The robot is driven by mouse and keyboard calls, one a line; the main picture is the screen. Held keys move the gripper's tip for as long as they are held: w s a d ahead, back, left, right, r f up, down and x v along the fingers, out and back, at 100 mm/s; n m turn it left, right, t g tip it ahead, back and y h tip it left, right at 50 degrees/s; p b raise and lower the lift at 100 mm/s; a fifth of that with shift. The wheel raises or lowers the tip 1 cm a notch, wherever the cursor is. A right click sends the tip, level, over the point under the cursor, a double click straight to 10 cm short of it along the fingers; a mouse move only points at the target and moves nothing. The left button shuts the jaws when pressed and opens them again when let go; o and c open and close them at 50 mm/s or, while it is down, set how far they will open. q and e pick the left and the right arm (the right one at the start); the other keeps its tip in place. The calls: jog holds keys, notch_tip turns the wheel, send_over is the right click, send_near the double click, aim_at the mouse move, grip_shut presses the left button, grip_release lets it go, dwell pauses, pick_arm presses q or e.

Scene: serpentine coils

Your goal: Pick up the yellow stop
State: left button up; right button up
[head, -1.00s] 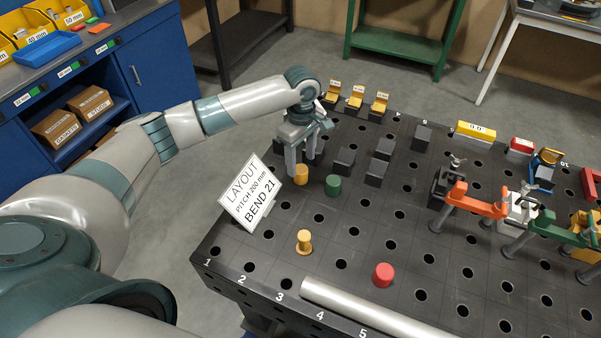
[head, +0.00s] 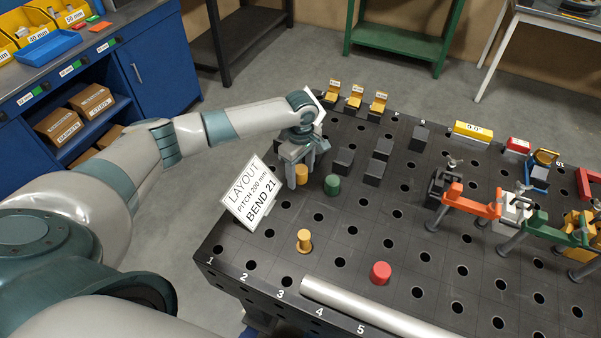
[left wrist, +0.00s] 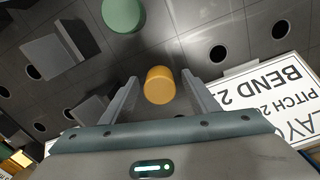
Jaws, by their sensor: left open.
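The yellow stop (head: 302,176) is a short yellow cylinder standing upright on the dark perforated table (head: 330,220), near its left edge. My left gripper (head: 301,166) is right over it, pointing down, with its fingers open on either side. In the left wrist view the yellow stop (left wrist: 160,86) sits between the two spread fingers of the gripper (left wrist: 160,78), with a gap showing at each side. I cannot tell how far down the fingertips reach along it. My right gripper is not in view.
A green cylinder (head: 332,185) stands close to the right of the yellow stop, with dark blocks (head: 344,160) behind. A white layout sign (head: 249,192) stands close to the left. A yellow flanged pin (head: 304,240), a red cylinder (head: 380,272) and a metal tube (head: 370,310) are nearer the front.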

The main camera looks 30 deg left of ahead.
pick_arm(q)
jog(key=shift+f, duration=0.1)
jog(key=shift+c, duration=0.6)
grip_shut()
notch_tip(320, 180, up, 9)
jog(key=b, duration=0.3)
jog(key=shift+w, duration=0.1)
jog(key=shift+r, duration=0.6)
